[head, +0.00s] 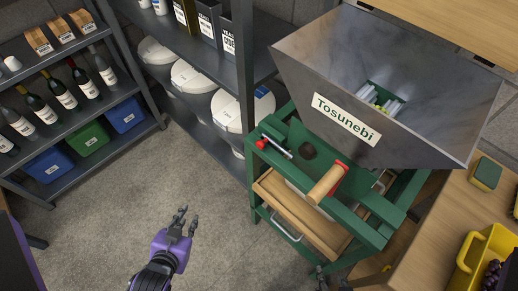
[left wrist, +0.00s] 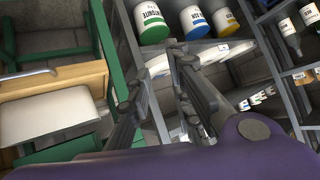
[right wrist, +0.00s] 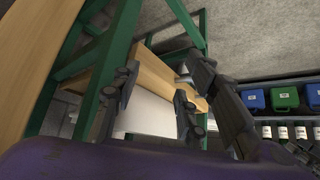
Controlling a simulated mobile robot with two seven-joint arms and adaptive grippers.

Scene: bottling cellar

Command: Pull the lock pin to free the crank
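The lock pin (head: 275,149), a metal rod with a red knob at its left end, sits on the upper front of the green crusher frame (head: 257,172). The crank's wooden handle (head: 324,186) sticks out toward the front, right of the pin, with a red part behind it. My left gripper (head: 186,217) is open and empty over the floor, left of the frame and apart from the pin. Its open fingers show in the left wrist view (left wrist: 160,95). My right gripper (head: 330,281) is at the bottom edge, mostly cut off; its fingers are apart and empty in the right wrist view (right wrist: 155,105).
A steel hopper (head: 300,70) labelled Tosunebi tops the frame. A wooden drawer or tray (head: 290,205) juts out below the crank. Shelves (head: 150,75) with white tubs stand behind left. A wooden table (head: 440,215) with a yellow crate (head: 470,262) is at right. Floor at left is clear.

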